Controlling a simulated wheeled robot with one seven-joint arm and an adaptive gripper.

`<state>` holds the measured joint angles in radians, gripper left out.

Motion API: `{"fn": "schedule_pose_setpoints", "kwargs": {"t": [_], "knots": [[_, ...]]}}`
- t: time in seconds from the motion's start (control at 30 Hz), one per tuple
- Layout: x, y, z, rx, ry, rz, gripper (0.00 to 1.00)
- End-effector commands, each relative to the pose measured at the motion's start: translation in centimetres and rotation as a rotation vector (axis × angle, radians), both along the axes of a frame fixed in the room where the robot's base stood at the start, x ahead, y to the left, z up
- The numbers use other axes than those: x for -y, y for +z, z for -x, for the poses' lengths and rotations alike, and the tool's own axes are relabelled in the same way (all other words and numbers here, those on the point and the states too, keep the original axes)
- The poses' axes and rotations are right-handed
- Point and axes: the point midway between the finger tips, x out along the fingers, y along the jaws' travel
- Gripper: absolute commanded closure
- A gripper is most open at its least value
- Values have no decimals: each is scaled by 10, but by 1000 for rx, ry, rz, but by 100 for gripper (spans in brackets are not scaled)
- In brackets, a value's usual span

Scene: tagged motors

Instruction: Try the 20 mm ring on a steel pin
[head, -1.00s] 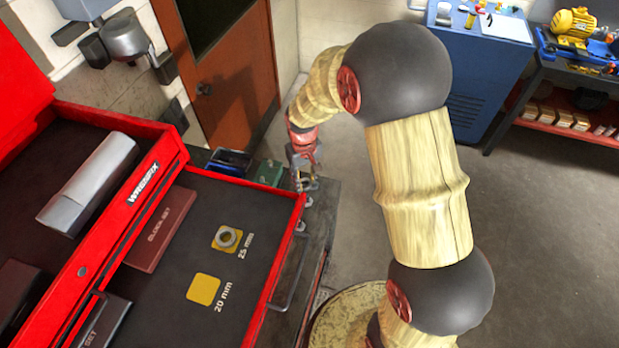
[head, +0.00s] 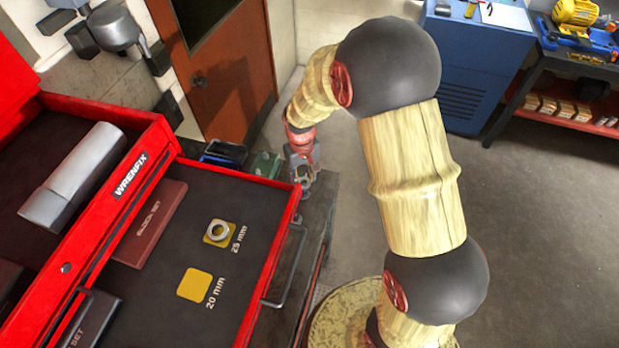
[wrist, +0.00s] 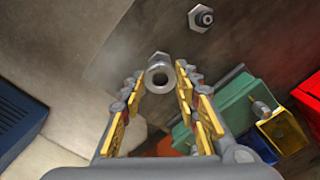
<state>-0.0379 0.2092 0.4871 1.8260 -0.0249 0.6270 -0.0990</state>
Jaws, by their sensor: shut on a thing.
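My gripper (wrist: 161,76) is shut on a grey steel ring (wrist: 159,83), held between its yellow-padded fingertips. In the head view, my gripper (head: 302,178) is low over the bench corner beyond the drawer. A steel pin with a hexagonal base (wrist: 158,58) shows just behind the ring in the wrist view. Whether the ring is around this pin or only above it, I cannot tell. A second steel pin (wrist: 202,18) stands apart at the upper right. The yellow 20 mm square (head: 195,285) in the drawer is bare.
The 25 mm ring (head: 218,230) sits on its own square in the open red drawer (head: 285,215). A green block (wrist: 222,108) with metal and yellow parts is close right of my gripper. The drawer's handle (head: 290,265) sticks out beside the bench.

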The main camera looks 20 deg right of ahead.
Motion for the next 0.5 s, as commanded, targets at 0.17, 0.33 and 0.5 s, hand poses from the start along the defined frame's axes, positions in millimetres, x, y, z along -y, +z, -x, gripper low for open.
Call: {"fn": "schedule_pose_setpoints", "kwargs": {"t": [0.17, 0.33, 0.5], "knots": [[0, 0, 0, 0, 0, 0, 100], [0, -3, 0, 0, 0, 0, 100], [-1, -8, -1, -1, 0, 0, 100]]}}
